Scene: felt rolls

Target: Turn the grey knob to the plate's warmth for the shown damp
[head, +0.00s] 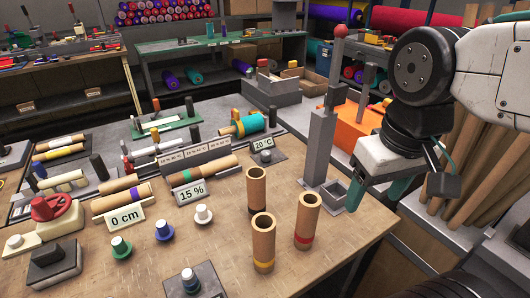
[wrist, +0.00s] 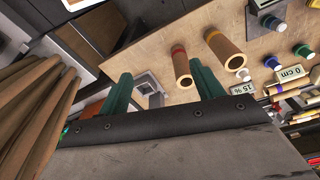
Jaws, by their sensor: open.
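My gripper (head: 378,192) is open and empty, high at the right beyond the table's edge; its two green fingers stand apart in the wrist view (wrist: 163,85). A "15 %" card (head: 192,193) stands mid-table before a roll with a green band, and shows in the wrist view (wrist: 241,89). A "20 °C" card (head: 263,143) stands at a small dark grey plate (head: 266,166) with a small knob (head: 252,156); the knob's pointer is too small to read. A row of printed cards (head: 194,151) behind the "15 %" card is hard to read. My gripper is well away from all these.
Three upright cardboard tubes (head: 308,221) stand near the front right, between my gripper and the cards. A grey post with a red ball (head: 321,148) rises at the right table edge. A "0 cm" card (head: 126,218) and several pegs stand left.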

